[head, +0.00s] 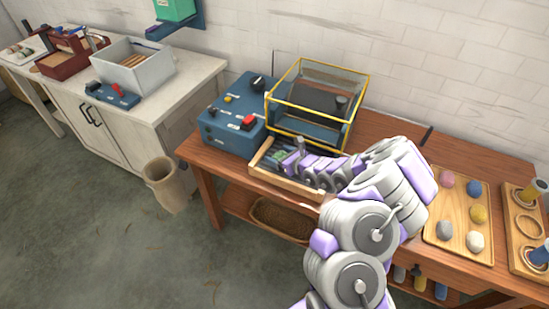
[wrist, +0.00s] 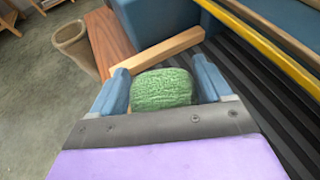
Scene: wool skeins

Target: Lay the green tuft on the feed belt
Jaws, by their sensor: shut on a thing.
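The green tuft (wrist: 162,89) is a rounded, knitted-looking bundle between the two blue fingers of my gripper (wrist: 163,85) in the wrist view. My gripper is shut on it. In the head view the tuft (head: 279,156) is a small green patch at the end of my arm. The feed belt (wrist: 262,100) is dark and ribbed, and lies under and to the right of my gripper. A wooden side rail (wrist: 155,52) edges it. I cannot tell whether the tuft touches the belt.
A yellow-framed guard (head: 316,95) stands behind the belt, beside a blue control box (head: 235,115) with a red button. A wooden tray (head: 458,250) of coloured tufts lies right. A bin (head: 164,184) stands on the floor at left.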

